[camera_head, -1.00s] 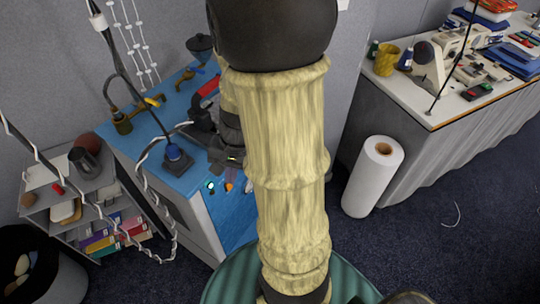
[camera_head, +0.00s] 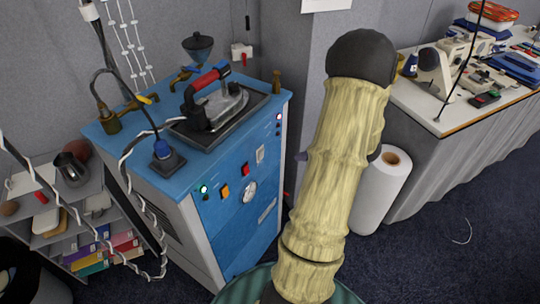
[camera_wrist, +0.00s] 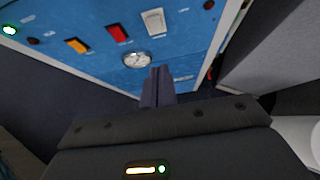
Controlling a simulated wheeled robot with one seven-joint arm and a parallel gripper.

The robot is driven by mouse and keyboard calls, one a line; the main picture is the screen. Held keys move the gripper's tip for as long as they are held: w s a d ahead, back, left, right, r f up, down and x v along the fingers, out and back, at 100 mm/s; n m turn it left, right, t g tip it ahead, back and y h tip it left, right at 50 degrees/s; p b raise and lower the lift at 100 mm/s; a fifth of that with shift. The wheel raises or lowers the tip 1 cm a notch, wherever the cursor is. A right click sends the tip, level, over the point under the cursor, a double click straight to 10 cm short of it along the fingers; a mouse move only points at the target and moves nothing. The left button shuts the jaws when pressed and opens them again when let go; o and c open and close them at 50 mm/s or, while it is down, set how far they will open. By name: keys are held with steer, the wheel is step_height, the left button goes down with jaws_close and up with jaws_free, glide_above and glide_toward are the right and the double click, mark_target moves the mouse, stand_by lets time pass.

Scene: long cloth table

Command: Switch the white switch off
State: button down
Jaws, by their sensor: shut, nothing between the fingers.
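The white switch (camera_head: 260,154) is a small rocker on the blue front panel of the cabinet (camera_head: 235,228), right of a red switch (camera_head: 245,170). In the wrist view the white switch (camera_wrist: 153,21) is near the top, past my fingertips. My gripper (camera_wrist: 158,72) is shut and empty. Its fingertips appear below the round gauge (camera_wrist: 137,59) in the picture, and I see no contact with the switch. In the head view my gripper is hidden behind my arm. I cannot tell the rocker's position.
An orange switch (camera_head: 225,191) and a lit green lamp (camera_head: 204,190) are also on the panel. An iron (camera_head: 214,102) rests on the cabinet's top. A white roll (camera_head: 381,192) stands right of the cabinet. A cloth-covered table (camera_head: 440,135) is farther right.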

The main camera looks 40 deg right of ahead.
steer(key=p, duration=0.1)
glide_toward(263, 155)
step_height(263, 155, down, 3)
steer(key=w, duration=0.1)
steer(key=w+a+p, duration=0.1)
steer(key=w, duration=0.1)
steer(key=shift+w+a+p, duration=0.15)
steer(key=shift+w+p, duration=0.05)
steer(key=shift+p, duration=0.1)
steer(key=shift+w+a+f, duration=0.1)
steer(key=shift+w+a, duration=0.05)
steer(key=shift+w, duration=0.25)
